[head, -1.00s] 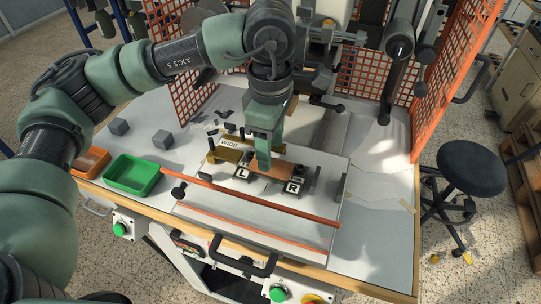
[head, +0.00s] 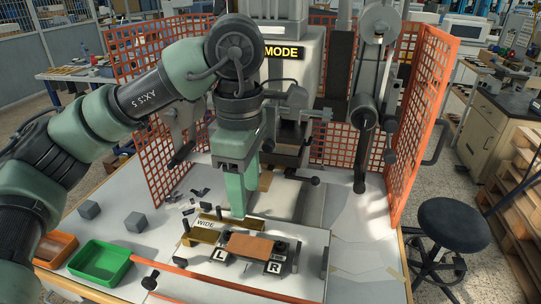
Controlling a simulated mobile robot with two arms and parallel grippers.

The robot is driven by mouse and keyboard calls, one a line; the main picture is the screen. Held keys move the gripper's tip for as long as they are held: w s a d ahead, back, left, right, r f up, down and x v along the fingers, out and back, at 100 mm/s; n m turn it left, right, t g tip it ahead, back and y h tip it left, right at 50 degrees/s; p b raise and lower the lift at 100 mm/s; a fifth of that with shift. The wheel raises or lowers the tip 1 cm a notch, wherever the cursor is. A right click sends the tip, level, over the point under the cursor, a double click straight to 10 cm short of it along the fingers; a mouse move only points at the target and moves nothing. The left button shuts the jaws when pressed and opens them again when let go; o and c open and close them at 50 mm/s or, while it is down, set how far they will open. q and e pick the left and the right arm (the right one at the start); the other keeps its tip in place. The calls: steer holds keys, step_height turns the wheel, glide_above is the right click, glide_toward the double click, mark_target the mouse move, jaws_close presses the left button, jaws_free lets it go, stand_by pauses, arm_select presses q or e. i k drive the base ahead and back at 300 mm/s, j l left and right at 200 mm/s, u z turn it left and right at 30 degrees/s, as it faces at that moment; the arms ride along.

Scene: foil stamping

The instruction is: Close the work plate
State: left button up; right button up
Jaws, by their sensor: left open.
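The work plate (head: 311,262) is a pale flat plate lying pulled out toward me in front of the press (head: 292,75). On it is a fixture with L and R labels, a brass-coloured block marked WIDE (head: 208,235) and a flat brown piece (head: 250,245). My left gripper (head: 245,205) points down just behind the brown piece in the picture. It is open and looks empty. My right gripper is out of view.
Orange mesh guards (head: 418,110) flank the press. A black stool (head: 453,222) stands at the right. The table right of the plate is clear.

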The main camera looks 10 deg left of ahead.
mark_target(300, 272)
steer(key=k+j, duration=0.1)
steer(key=k, duration=1.4)
